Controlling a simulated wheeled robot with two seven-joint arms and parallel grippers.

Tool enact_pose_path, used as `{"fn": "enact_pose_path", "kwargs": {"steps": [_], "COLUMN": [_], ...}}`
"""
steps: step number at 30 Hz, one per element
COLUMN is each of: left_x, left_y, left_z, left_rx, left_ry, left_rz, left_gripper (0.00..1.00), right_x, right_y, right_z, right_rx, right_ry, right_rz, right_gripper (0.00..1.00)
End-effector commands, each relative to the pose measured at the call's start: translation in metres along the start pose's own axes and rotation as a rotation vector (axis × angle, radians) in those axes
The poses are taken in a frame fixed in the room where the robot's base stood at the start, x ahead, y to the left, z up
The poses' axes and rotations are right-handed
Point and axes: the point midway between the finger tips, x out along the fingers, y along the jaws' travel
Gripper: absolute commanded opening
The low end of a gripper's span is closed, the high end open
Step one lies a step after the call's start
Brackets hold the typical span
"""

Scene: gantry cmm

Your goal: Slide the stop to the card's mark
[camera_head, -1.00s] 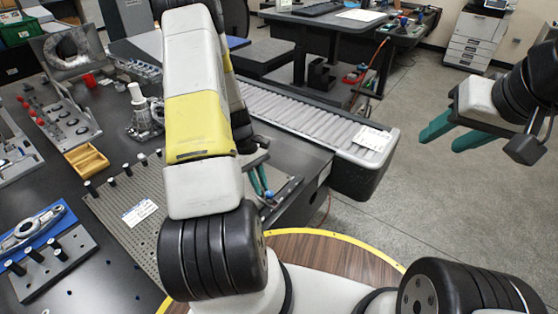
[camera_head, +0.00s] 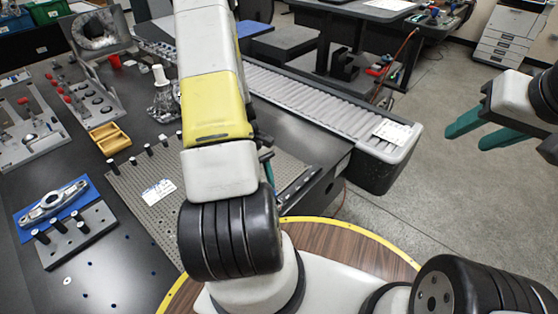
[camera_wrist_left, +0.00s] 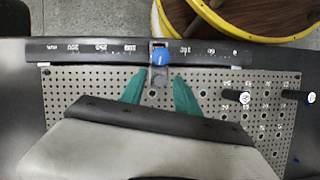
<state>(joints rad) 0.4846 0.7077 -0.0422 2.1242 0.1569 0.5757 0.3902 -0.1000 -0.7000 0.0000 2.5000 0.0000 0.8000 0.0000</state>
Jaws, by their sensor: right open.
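The stop (camera_wrist_left: 161,57), with a round blue knob, sits on a dark rail (camera_wrist_left: 90,51) with an upside-down number scale in the left wrist view. My left gripper (camera_wrist_left: 159,76) points at it, its teal fingers apart with nothing gripped, tips just short of the knob. In the head view my arm hides most of that gripper and the stop; the rail's end (camera_head: 298,186) shows. A white card (camera_head: 159,192) lies on the perforated plate (camera_head: 150,215); its print is too small to read. My right gripper (camera_head: 467,134) is open and empty, out over the floor.
Black pegs (camera_wrist_left: 243,97) stand on the plate. A roller conveyor (camera_head: 320,105) with another white card (camera_head: 393,132) runs behind the rail. A yellow tray (camera_head: 110,138) and a blue mat (camera_head: 52,208) with a metal part lie left. Floor at right is clear.

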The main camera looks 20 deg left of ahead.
Motion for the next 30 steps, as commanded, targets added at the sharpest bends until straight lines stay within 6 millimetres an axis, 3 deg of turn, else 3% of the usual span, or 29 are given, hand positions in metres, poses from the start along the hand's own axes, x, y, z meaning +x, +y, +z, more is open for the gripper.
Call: {"fn": "enact_pose_path", "kwargs": {"steps": [5,18,30], "left_x": [-0.007,-0.072,-0.078], "left_y": [0.000,0.000,0.000], "left_z": [-0.001,-0.001,0.000], "left_rx": [0.000,0.000,0.000], "left_ry": [0.002,0.002,0.000], "left_rz": [0.001,0.001,0.000], "left_gripper": [0.38,0.38,0.38], "right_x": [0.000,0.000,0.000], "right_y": [0.000,0.000,0.000], "right_z": [0.000,0.000,0.000], "right_rx": [0.000,0.000,0.000], "right_ry": [0.000,0.000,0.000], "right_rz": [0.000,0.000,0.000], "right_gripper": [0.45,0.45,0.45]}}
